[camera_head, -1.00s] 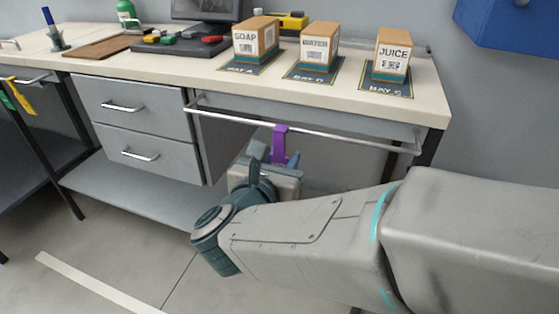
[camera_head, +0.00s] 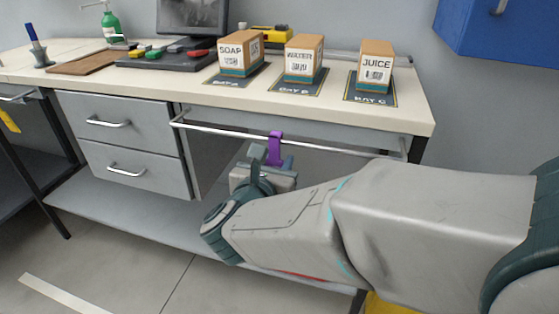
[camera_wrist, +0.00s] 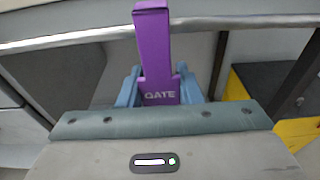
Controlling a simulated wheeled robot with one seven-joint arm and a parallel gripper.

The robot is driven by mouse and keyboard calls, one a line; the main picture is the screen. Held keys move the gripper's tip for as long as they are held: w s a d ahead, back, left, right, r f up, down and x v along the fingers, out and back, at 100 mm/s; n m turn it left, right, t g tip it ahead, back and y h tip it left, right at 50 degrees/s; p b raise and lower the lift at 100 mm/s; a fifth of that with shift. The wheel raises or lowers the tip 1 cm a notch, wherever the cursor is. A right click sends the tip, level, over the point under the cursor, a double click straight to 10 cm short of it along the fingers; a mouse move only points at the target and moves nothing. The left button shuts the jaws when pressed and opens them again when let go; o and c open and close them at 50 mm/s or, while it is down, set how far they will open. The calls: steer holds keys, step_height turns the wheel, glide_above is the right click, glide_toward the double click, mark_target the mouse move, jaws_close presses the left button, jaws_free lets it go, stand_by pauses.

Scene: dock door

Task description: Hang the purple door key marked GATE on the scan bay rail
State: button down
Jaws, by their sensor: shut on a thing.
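The purple door key (camera_head: 274,148) is upright in my gripper, and its top end reaches the scan bay rail (camera_head: 230,131) under the bench's front edge. In the wrist view the key (camera_wrist: 155,50) shows the word GATE on its lower part, between the blue fingers. Its upper part crosses in front of the metal rail (camera_wrist: 90,37). I cannot tell whether its top is hooked over the rail or only in front of it. My gripper (camera_wrist: 161,92) is shut on the key's lower part; it also shows in the head view (camera_head: 273,166), partly hidden by my wrist.
Soap (camera_head: 240,54), water (camera_head: 304,58) and juice (camera_head: 375,69) boxes stand on bay mats on the bench top (camera_head: 190,90). Grey drawers (camera_head: 128,143) are left of the rail. A blue cabinet (camera_head: 500,40) hangs at upper right. The floor at lower left is clear.

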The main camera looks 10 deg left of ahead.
stand_by(0.3)
steer(key=c, duration=0.9)
jaws_free()
steer(key=shift+f, duration=0.1)
steer(key=shift+c, duration=0.2)
